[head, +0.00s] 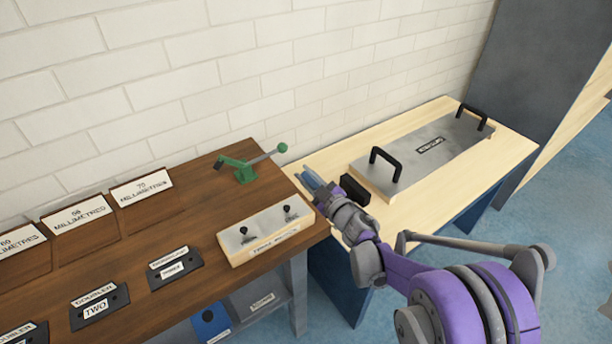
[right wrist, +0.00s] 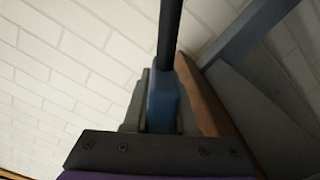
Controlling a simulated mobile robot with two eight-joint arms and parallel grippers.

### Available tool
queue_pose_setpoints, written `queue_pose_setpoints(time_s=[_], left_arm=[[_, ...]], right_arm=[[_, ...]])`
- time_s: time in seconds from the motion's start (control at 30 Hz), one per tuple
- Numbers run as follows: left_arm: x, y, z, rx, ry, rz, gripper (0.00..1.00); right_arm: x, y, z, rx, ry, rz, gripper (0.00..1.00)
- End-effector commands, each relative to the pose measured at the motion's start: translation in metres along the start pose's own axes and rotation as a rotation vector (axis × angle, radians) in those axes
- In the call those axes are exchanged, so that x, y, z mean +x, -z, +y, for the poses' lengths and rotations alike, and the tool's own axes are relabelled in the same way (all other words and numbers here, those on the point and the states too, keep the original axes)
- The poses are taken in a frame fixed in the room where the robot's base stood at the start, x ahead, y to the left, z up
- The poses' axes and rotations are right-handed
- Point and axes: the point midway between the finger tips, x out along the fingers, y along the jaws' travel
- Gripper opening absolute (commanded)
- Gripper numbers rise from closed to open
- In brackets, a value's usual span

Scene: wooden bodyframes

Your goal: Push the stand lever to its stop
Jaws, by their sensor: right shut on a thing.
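A green stand (head: 238,172) sits near the back right corner of the brown wooden table. Its grey lever (head: 262,158) slants up to the right and ends in a green ball knob (head: 283,148). My right gripper (head: 311,180) is to the right of the knob and lower in the picture, apart from it. It is shut on a blue piece (right wrist: 162,105) with a dark rod (right wrist: 170,35) running from it, seen in the right wrist view. What this piece is, I cannot tell. My left gripper is not in view.
A pale block with two black knobs (head: 265,232) lies at the brown table's right edge. A black block (head: 354,190) and a metal plate with two black handles (head: 425,150) are on the pale bench. Labelled plates cover the table's left. A white brick wall (head: 200,70) stands behind.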

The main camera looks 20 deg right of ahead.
Motion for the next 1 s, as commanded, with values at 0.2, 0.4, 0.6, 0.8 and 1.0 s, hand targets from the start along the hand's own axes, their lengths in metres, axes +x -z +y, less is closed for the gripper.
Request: queue_pose_setpoints(time_s=[0.2,0.4,0.6,0.8,1.0], left_arm=[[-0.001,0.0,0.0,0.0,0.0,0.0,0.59],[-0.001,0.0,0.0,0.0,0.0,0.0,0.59],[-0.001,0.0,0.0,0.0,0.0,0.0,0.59],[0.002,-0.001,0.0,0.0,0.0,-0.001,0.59],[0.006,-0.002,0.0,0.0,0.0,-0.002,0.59]], right_arm=[[0.0,0.0,0.009,0.048,-0.001,0.0,0.0],[0.0,-0.002,0.028,0.168,-0.002,0.0,0.0],[0.0,-0.01,0.056,0.344,-0.003,0.0,0.0],[0.0,-0.023,0.082,0.534,-0.003,0.0,0.0],[0.0,-0.041,0.106,0.722,-0.004,0.0,0.0]])
